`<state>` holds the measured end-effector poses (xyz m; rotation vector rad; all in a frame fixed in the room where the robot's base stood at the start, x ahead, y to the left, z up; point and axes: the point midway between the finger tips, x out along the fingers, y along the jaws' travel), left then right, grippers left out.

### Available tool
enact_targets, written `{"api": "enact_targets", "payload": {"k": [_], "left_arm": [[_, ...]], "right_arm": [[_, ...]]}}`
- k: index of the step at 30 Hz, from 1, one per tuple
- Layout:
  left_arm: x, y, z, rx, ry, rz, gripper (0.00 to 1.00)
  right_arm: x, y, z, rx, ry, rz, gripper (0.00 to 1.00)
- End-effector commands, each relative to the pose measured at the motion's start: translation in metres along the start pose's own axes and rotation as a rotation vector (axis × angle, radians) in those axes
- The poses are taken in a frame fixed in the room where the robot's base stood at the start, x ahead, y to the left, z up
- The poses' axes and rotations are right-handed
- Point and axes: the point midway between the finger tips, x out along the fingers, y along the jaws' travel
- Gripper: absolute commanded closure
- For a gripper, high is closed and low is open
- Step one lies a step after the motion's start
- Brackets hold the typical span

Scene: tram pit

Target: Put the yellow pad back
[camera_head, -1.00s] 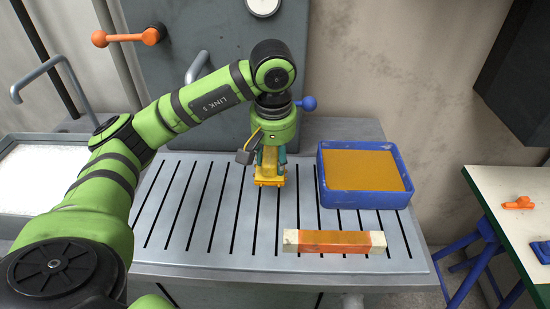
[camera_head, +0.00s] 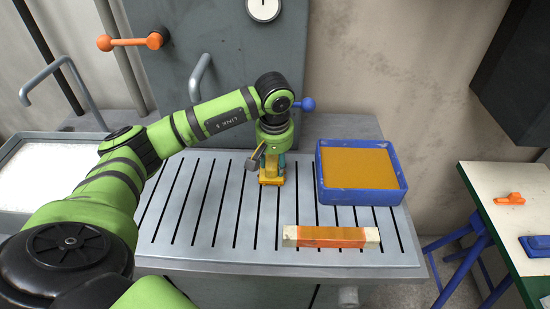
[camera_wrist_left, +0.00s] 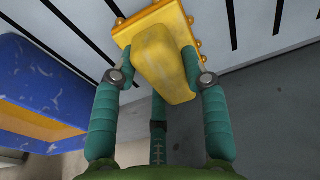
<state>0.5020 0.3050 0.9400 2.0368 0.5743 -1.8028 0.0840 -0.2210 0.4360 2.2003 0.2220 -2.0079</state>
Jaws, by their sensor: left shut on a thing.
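The yellow pad (camera_head: 270,178) has a raised grip block on a flat plate with small knobs along its edges. My left gripper (camera_head: 272,163) points down over the slotted grey table and is shut on the pad. In the left wrist view the teal fingers of my left gripper (camera_wrist_left: 158,72) clasp the raised block of the yellow pad (camera_wrist_left: 165,55) from both sides. The pad is at or just above the slotted surface; I cannot tell whether it touches. My right gripper is not in view.
A blue tray (camera_head: 362,197) with an orange-yellow fill stands right of the pad. An orange bar with pale ends (camera_head: 331,237) lies in front. A white-filled tray (camera_head: 40,140) is at left, and a side table (camera_head: 510,230) at right. The slotted table's left part (camera_head: 195,205) is clear.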

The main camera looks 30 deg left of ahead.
Motion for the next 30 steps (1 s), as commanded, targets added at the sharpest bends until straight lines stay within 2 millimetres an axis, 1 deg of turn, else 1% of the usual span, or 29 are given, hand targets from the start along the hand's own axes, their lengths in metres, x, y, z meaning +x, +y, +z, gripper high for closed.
{"api": "enact_targets", "payload": {"k": [7,8,9,19,23,24,30], "left_arm": [[0.006,0.0,0.001,0.0,0.0,0.0,0.89],[0.004,0.0,0.001,0.0,-0.001,0.0,0.43],[0.004,0.0,0.001,0.0,-0.001,0.0,0.32],[0.003,0.0,0.001,0.0,-0.001,0.0,0.32],[0.001,0.0,0.001,0.001,-0.004,0.0,0.32],[-0.003,0.001,0.0,0.0,0.003,0.002,0.32],[-0.035,-0.001,-0.002,0.0,0.004,0.003,0.32]], "right_arm": [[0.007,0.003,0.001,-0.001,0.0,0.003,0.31],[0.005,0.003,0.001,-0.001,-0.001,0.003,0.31],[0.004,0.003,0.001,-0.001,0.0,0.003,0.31],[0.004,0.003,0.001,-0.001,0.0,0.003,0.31],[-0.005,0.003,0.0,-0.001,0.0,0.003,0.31],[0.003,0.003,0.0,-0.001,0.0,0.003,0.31],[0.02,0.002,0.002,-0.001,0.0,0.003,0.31]]}}
